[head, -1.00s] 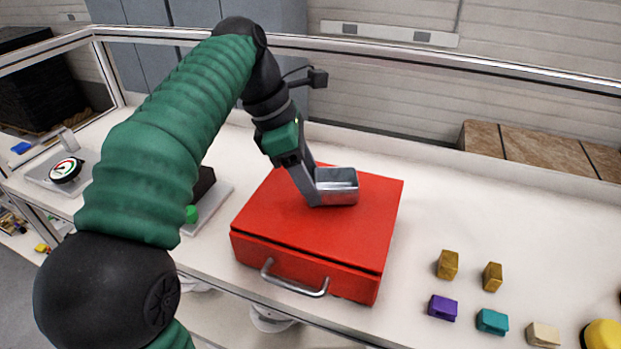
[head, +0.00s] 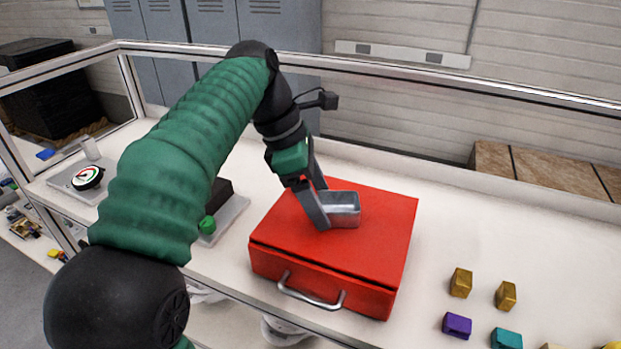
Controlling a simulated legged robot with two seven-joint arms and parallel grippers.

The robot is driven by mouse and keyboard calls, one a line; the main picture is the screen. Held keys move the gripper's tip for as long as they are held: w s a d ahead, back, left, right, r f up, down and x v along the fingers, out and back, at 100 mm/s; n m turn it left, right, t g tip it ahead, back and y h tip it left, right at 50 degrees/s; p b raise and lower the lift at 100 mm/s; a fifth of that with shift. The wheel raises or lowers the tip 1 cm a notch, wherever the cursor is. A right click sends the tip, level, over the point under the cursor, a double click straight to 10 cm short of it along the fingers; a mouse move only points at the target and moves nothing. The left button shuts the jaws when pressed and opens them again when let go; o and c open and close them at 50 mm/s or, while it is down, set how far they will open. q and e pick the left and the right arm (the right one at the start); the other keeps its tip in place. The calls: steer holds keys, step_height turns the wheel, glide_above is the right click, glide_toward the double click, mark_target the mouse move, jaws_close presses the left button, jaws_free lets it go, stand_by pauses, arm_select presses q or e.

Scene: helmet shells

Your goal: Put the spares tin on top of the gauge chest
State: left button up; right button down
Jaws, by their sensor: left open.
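The spares tin (head: 345,207), a small open-topped silvery metal box, sits on the lid of the red gauge chest (head: 385,232), near the middle of its top. The chest has a metal handle on its front and its lid is down. My left gripper (head: 323,207) is at the tin's left side, with its fingers parted. One finger is in front of the tin's left end and hides part of it. I cannot tell whether the fingers still touch the tin. My right gripper is not in view.
Several small blocks, among them gold (head: 461,283) and purple (head: 457,325), lie right of the chest. A dial gauge (head: 87,178) on a plate and a green button (head: 207,224) are at left. A metal rail (head: 430,75) runs behind the bench. The bench's right middle is clear.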

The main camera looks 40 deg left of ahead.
arm_select(q)
steer(key=p+v, duration=0.1)
steer(key=v, duration=1)
steer(key=shift+a, duration=0.15)
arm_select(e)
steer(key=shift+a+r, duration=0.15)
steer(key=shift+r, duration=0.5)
